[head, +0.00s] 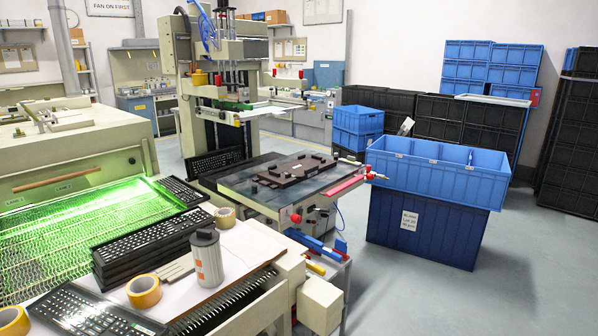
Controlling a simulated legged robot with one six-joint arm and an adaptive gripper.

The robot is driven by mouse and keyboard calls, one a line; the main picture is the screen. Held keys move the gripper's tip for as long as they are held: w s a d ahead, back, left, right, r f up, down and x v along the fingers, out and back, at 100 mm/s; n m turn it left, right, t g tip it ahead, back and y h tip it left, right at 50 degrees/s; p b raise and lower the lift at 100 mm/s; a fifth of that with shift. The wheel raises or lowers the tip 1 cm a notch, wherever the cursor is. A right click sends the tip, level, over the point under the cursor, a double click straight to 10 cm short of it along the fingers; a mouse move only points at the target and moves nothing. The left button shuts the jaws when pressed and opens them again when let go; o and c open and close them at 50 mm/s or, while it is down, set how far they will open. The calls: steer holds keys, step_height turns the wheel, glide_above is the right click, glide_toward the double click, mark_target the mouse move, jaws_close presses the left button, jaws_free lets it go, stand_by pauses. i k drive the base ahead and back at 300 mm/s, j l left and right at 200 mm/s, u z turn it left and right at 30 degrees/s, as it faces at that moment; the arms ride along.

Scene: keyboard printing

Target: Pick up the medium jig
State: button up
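A dark brown plate with small raised blocks (295,169) lies flat on the grey bed (240,187) of the printing machine, in the middle of the head view. It looks like a jig, but I cannot tell whether it is the medium one. No other jig can be made out clearly. My gripper is not in view, and nothing is seen touching the plate.
The printing machine's column (178,70) rises behind the bed. A front-left table holds stacked black keyboards (150,240), tape rolls (144,291) and a grey canister (207,260). Blue crates (430,170) stand at right. Floor (540,260) is clear at far right.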

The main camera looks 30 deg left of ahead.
mark_target(308, 166)
steer(key=k+l+z, duration=0.15)
steer(key=k+z, duration=0.25)
steer(key=k, duration=0.25)
steer(key=i+z, duration=0.2)
steer(key=i, duration=1.45)
steer(key=i+l+u, duration=0.1)
steer(key=i, duration=0.65)
steer(key=i+u, duration=0.45)
steer(key=i, duration=0.25)
steer(key=i+l+u, duration=0.25)
steer(key=i+u, duration=0.2)
steer(key=i, duration=0.25)
steer(key=i+j+u, duration=0.2)
steer(key=i+u, duration=0.75)
steer(key=i, duration=0.2)
steer(key=i+l+u, duration=0.25)
steer(key=i+u, duration=0.6)
steer(key=i, duration=0.35)
steer(key=i+l+u, duration=0.15)
steer(key=i+u, duration=0.2)
steer(key=i, duration=0.45)
